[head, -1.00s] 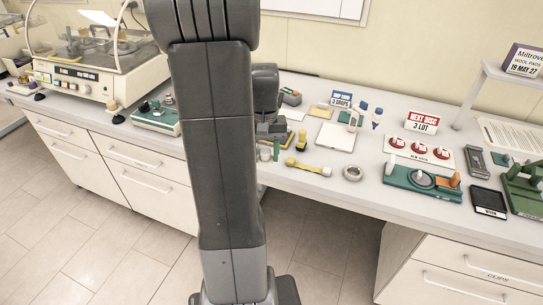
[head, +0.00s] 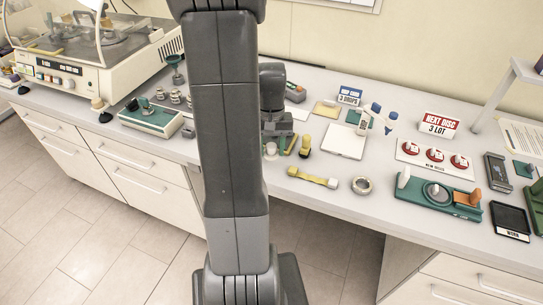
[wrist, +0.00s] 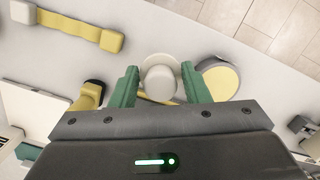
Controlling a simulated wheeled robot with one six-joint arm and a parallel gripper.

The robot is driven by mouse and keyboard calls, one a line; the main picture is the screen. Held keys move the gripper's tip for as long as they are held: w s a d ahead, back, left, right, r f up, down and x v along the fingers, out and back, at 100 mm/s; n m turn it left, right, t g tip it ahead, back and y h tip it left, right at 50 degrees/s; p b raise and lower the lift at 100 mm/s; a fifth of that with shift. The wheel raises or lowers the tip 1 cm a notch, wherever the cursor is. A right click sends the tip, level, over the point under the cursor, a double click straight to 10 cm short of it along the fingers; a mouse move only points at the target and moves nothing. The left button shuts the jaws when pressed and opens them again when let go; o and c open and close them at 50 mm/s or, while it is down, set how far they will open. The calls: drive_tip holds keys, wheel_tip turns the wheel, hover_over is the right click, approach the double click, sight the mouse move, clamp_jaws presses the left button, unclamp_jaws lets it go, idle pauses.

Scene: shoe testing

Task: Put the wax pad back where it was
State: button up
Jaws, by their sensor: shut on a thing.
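My gripper (wrist: 160,88) has two green fingers. In the wrist view they stand on either side of a pale round pad with a whitish knob (wrist: 158,84), which I take to be the wax pad. The gripper is shut on it; the exact contact is hard to see. In the head view my gripper (head: 281,149) is low over the bench near its front edge, with the pale knob (head: 270,149) at the fingers. My arm hides the bench just left of it. Whether the pad touches the bench cannot be told.
A ring (head: 361,185), white tile (head: 344,141) and green fixture (head: 437,195) are farther right.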

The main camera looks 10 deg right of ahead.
sight(272, 158)
drive_tip(key=shift+f, duration=2.1)
drive_tip(key=shift+f, duration=0.2)
drive_tip(key=o, duration=0.9)
drive_tip(key=r, duration=0.4)
drive_tip(key=w+r, duration=0.1)
drive_tip(key=r, duration=0.7)
drive_tip(key=shift+w+d+r, duration=0.1)
drive_tip(key=shift+w+r, duration=0.1)
